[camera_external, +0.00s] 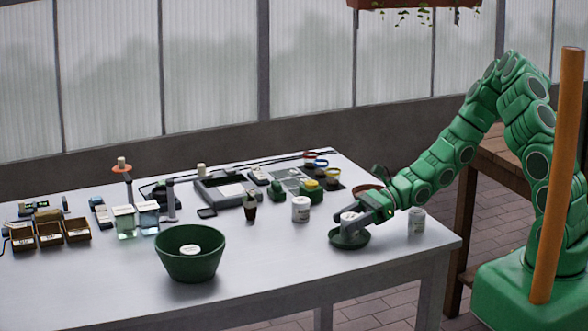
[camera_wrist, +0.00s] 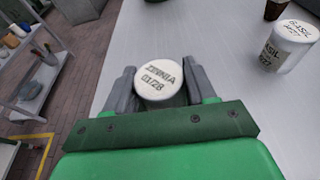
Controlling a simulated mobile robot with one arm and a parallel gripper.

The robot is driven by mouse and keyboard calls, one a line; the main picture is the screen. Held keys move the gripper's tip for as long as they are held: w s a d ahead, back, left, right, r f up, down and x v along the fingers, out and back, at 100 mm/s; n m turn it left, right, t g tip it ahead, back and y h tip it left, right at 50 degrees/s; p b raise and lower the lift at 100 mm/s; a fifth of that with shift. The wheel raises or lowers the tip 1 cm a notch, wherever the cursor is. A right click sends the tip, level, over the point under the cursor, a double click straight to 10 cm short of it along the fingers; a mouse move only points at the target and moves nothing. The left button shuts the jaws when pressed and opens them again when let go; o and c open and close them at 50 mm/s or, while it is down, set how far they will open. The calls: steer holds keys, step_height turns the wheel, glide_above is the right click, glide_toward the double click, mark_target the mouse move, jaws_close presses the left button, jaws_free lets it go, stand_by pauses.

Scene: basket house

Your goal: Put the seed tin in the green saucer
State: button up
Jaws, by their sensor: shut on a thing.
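My gripper (camera_external: 364,212) is over the green saucer (camera_external: 349,240) near the table's right front. It is shut on a white round seed tin (camera_external: 349,216). In the wrist view the tin's lid (camera_wrist: 158,78) reads "ZINNIA 01/28" and sits between the two grey fingers of my gripper (camera_wrist: 159,86). The tin looks upright, inside the saucer's outline or just above it; I cannot tell whether it touches the saucer. The saucer is hidden in the wrist view.
A basil tin (camera_wrist: 289,46), apparently the white tin (camera_external: 301,209), stands left of the saucer. Another white tin (camera_external: 416,221) is to the right. A reddish dish (camera_external: 366,189) is partly hidden behind my arm. A deep green bowl (camera_external: 190,267) holding a white-lidded thing stands front left.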

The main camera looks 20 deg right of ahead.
mark_target(349, 216)
steer(key=shift+f, duration=0.45)
steer(key=shift+f, duration=0.1)
steer(key=o, duration=1.1)
steer(key=shift+o, duration=0.2)
steer(key=shift+d, duration=0.15)
steer(key=shift+v, duration=0.8)
steer(key=v, duration=0.3)
steer(key=shift+w+d+r, duration=0.1)
steer(key=shift+d+r, duration=0.1)
steer(key=shift+d, duration=0.05)
steer(key=shift+a+r, duration=0.15)
steer(key=shift+r, duration=3.3)
